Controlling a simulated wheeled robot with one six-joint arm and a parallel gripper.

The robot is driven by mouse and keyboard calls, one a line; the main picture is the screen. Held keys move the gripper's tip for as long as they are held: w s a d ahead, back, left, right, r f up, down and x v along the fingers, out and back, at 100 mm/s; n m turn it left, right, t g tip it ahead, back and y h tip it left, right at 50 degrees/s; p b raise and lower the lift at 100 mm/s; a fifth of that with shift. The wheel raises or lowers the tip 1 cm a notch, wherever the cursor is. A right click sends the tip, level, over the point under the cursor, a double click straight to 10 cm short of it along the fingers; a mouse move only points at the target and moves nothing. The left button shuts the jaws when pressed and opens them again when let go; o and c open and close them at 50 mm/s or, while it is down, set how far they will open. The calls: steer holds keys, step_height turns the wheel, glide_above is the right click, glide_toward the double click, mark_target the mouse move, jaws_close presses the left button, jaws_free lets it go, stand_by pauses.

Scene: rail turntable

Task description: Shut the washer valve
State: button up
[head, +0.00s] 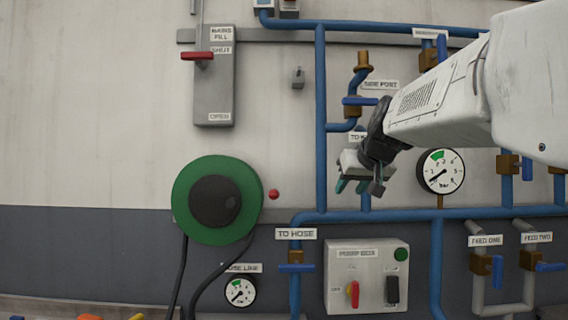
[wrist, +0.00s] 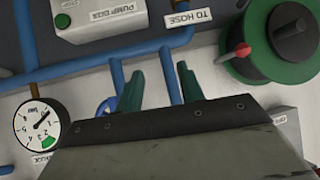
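A label beginning "TO W" (head: 356,136) shows in the head view, its rest hidden behind my gripper (head: 358,187). The valve by that label is mostly hidden there by my gripper. In the wrist view my gripper (wrist: 160,88) has its two green fingers apart, with nothing held between them. A blue pipe (wrist: 171,80) runs behind the gap. A rounded blue part (wrist: 106,106), perhaps the valve handle, shows just left of the left finger, partly covered by it. I cannot tell whether the fingers touch it or how the handle is turned.
A pressure gauge (head: 440,171) is right of my gripper. The side post valve (head: 359,101) is above it. The hose valve (head: 296,267), pump box (head: 366,276) and green hose reel (head: 182,200) are lower down. Feed valves (head: 484,263) are at lower right. The upper left wall holds a red lever (head: 197,56).

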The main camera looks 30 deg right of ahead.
steer(key=d+r+m+t+h, duration=0.15)
steer(key=d+r+h, duration=0.25)
steer(key=d+r, duration=0.65)
steer(key=shift+w+d+f, duration=1.1)
steer(key=shift+w+f, duration=0.05)
steer(key=shift+w, duration=0.15)
steer(key=shift+w+d+f, duration=1.1)
steer(key=shift+w+f, duration=0.05)
steer(key=shift+w, duration=0.15)
jaws_close()
